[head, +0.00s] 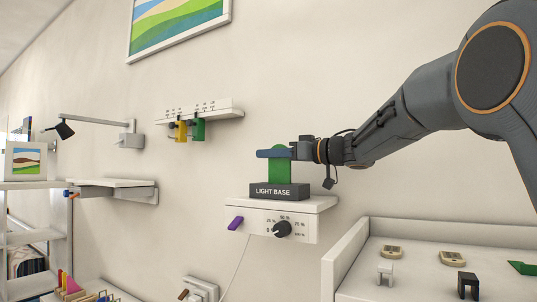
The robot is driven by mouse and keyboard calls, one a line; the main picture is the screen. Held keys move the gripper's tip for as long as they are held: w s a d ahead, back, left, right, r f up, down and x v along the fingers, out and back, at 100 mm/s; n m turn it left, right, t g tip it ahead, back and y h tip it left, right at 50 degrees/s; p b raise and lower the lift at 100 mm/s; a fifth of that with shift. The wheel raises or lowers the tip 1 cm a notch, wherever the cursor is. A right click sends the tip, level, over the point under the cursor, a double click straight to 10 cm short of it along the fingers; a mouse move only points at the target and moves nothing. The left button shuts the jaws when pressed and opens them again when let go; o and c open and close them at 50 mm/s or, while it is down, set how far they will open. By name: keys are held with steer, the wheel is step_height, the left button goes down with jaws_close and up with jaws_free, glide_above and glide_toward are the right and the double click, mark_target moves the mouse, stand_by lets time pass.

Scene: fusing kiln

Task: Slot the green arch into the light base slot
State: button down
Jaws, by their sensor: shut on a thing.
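The green arch (279,174) stands upright at the light base (279,191), a dark block lettered "LIGHT BASE" on a white wall shelf. My gripper (275,153) comes from the right and is shut on the arch's upper part. The arch's lower edge meets the top of the base in this view. The slot itself is hidden, so I cannot tell whether the arch sits inside it or just above it.
Below the shelf is a panel with a black dial (282,229) and a purple piece (236,223). A wall rack (204,115) holds yellow and green pieces. A white tray (345,252) with small items is at lower right. A lamp (65,130) is at left.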

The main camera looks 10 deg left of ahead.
mark_target(289, 163)
steer(key=shift+f, duration=1.35)
stand_by(2.8)
steer(key=c, duration=1.8)
jaws_free()
steer(key=b+v, duration=0.3)
steer(key=v, duration=0.3)
steer(key=shift+d, duration=0.25)
steer(key=shift+s+d+r, duration=0.1)
steer(key=shift+s+d, duration=0.25)
steer(key=shift+d, duration=0.3)
